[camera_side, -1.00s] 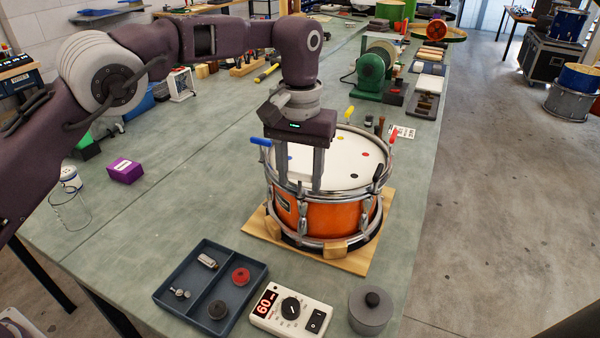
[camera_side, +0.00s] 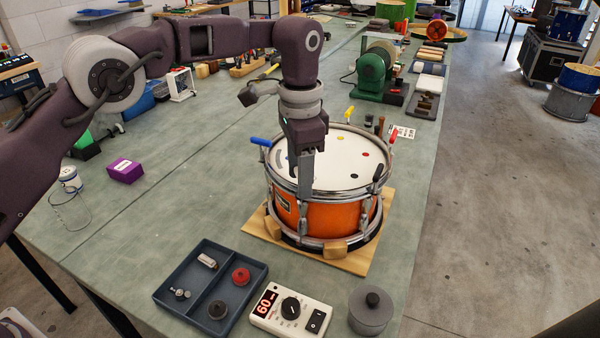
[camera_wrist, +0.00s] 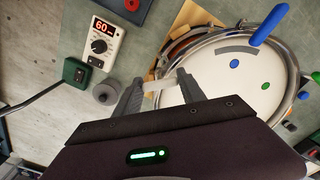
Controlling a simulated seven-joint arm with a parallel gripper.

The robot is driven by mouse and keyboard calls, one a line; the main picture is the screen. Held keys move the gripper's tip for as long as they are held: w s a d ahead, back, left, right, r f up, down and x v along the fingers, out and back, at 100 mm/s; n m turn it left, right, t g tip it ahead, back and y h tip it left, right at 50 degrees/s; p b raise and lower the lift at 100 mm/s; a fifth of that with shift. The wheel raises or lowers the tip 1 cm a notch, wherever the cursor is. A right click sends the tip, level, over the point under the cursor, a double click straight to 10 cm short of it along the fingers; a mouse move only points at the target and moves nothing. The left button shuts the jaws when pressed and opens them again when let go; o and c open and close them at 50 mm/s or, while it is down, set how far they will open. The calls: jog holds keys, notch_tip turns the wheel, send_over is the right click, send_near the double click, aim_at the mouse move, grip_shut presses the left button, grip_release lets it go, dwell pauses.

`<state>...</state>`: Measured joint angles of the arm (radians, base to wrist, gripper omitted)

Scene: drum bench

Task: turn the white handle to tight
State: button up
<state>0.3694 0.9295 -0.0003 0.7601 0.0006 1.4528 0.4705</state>
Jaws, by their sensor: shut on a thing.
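The orange drum (camera_side: 335,212) stands upright with a white head and a metal hoop. My gripper (camera_side: 304,192) points down at the hoop's near left edge, and its fingers line up one behind the other in the side view. In the wrist view my gripper (camera_wrist: 160,92) is shut on the white handle (camera_wrist: 153,88), which shows as a pale bar between the fingertips at the rim. In the side view the fingers hide the white handle. A blue handle (camera_side: 261,142), a yellow handle (camera_side: 349,113), a red handle (camera_side: 392,138) and a black handle (camera_side: 378,172) stand around the rim.
The drum rests on a wooden board (camera_side: 257,226). In front are a divided tray (camera_side: 178,307), a meter (camera_side: 270,318) reading 60 and a grey lidded pot (camera_side: 370,318). A purple box (camera_side: 125,171) lies left.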

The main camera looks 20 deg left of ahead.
jog(key=m, duration=0.4)
jog(key=shift+m, duration=0.3)
jog(key=m, duration=0.3)
jog(key=shift+m, duration=0.4)
jog(key=m, duration=1.3)
jog(key=shift+m, duration=2.4)
